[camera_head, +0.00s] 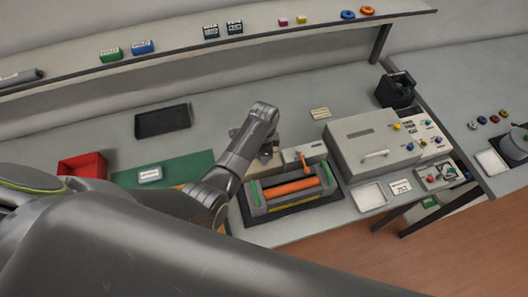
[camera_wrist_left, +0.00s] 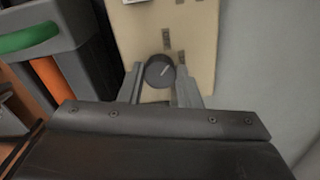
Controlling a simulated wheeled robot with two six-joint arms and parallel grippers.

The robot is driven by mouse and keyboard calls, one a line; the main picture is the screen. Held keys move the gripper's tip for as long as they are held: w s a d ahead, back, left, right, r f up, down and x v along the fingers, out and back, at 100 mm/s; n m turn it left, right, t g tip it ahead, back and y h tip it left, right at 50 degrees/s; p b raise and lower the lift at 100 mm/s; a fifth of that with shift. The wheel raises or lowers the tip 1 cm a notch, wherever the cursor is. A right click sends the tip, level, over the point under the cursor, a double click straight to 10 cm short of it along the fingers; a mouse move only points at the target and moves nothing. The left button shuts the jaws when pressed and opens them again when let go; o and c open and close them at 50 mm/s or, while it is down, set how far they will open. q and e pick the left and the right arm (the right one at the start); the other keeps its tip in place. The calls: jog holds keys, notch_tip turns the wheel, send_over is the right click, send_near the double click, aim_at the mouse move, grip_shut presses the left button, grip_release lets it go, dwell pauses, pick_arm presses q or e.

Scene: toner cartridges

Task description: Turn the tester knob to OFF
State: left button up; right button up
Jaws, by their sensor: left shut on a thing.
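The tester is a beige box (camera_head: 266,166) on the bench, mostly behind my left arm in the head view. In the left wrist view its beige face (camera_wrist_left: 196,22) carries a round dark knob (camera_wrist_left: 158,68) with a light pointer line slanting to the upper right. Small dark label marks sit above and to the right of the knob; I cannot read them. My left gripper (camera_wrist_left: 160,82) is shut on the knob, one finger on each side. In the head view the knob and fingertips are hidden. My right gripper is not in view.
A cradle with an orange roller and green ends (camera_head: 291,187) stands close beside the tester. A grey box with a handle (camera_head: 370,143) is further right. A green mat (camera_head: 190,164), a red bin (camera_head: 82,166) and a black tray (camera_head: 162,121) lie to the left.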

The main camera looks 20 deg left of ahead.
pick_arm(q)
jog(key=shift+d+n, duration=0.1)
jog(key=shift+n, duration=2.1)
jog(key=o, duration=1)
jog(key=shift+c, duration=0.2)
